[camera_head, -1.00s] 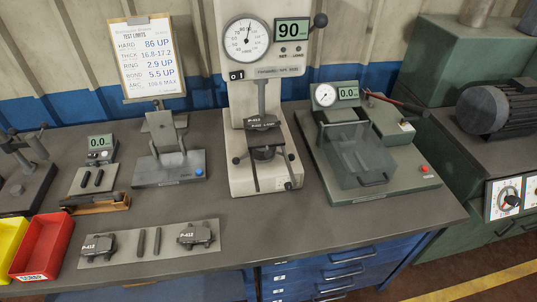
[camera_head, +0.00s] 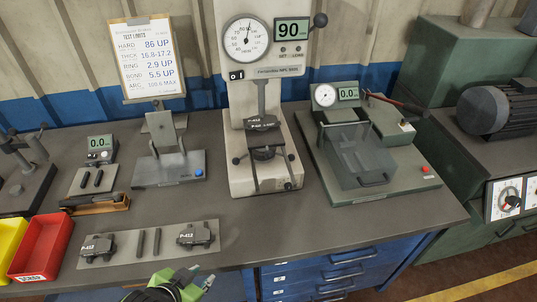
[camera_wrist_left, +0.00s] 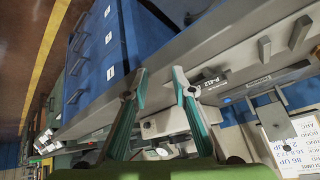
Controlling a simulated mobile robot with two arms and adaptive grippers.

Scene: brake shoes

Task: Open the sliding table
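The middle test machine (camera_head: 240,180) stands on the bench with a dial and a display reading 90. A dark narrow slide or table (camera_head: 266,172) sits low in it, under a brake part (camera_head: 262,122) marked P-412. The right tester (camera_head: 325,150) has a clear box-like cover (camera_head: 362,155) with a front handle. I cannot tell which of these is the sliding table. My left gripper (camera_head: 190,276) is in front of the bench edge, below the sample mat. In the left wrist view its two teal fingers (camera_wrist_left: 158,82) are apart and empty. My right gripper is not in view.
A grey mat (camera_head: 150,243) with brake shoes and pins lies near the front edge. Red (camera_head: 42,247) and yellow bins stand at the left. Blue drawers (camera_head: 330,275) are under the bench. Bare bench top lies right of the mat.

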